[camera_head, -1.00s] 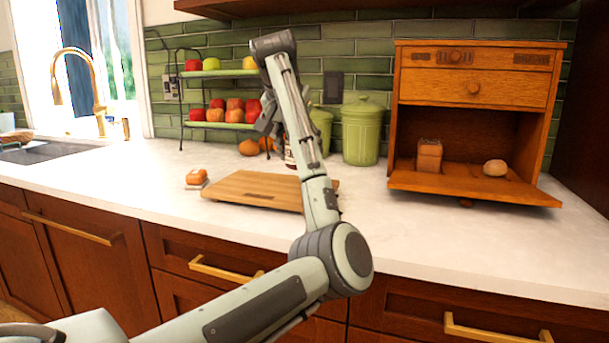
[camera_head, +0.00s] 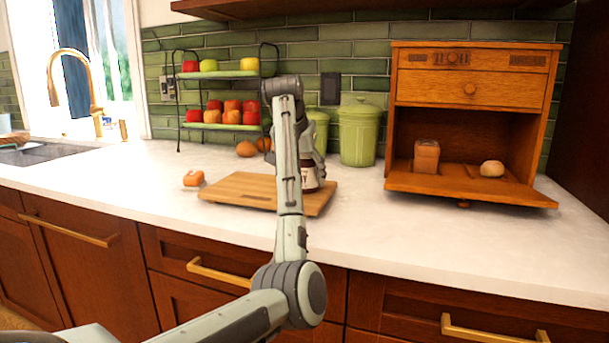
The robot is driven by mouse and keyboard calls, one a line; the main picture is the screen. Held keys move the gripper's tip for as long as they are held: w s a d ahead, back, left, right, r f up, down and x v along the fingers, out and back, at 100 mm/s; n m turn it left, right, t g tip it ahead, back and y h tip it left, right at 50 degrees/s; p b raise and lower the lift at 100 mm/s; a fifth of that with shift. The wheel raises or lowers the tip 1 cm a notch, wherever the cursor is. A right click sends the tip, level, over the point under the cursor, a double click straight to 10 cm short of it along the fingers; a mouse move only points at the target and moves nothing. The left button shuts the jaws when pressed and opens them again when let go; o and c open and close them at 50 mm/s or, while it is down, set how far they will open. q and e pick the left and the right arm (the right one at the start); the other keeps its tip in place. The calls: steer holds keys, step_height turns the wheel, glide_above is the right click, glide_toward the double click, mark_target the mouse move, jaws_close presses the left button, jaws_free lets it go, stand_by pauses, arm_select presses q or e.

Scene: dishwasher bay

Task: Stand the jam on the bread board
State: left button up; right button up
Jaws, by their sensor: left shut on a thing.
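The jam (camera_head: 309,181) is a dark jar with a pale label, partly hidden behind my left arm in the head view. My left gripper (camera_head: 314,158) is shut on the jam from above and behind the forearm. The jar looks upright at the right part of the wooden bread board (camera_head: 240,189). I cannot tell whether its base touches the board or is slightly above it. My right gripper is not in view.
A small orange-brown item (camera_head: 193,179) lies left of the board. Behind are a two-tier fruit stand (camera_head: 222,127) and green canisters (camera_head: 358,135). A wooden bread cabinet (camera_head: 470,122) stands open at right, holding bread. The front counter is clear.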

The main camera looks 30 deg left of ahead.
arm_select(q)
steer(key=shift+f, duration=0.1)
steer(key=o, duration=1.6)
steer(key=shift+o, duration=0.2)
steer(key=shift+r, duration=0.3)
steer(key=v, duration=1.1)
steer(key=shift+s+r, duration=0.25)
steer(key=shift+r, duration=0.05)
steer(key=shift+d, duration=0.1)
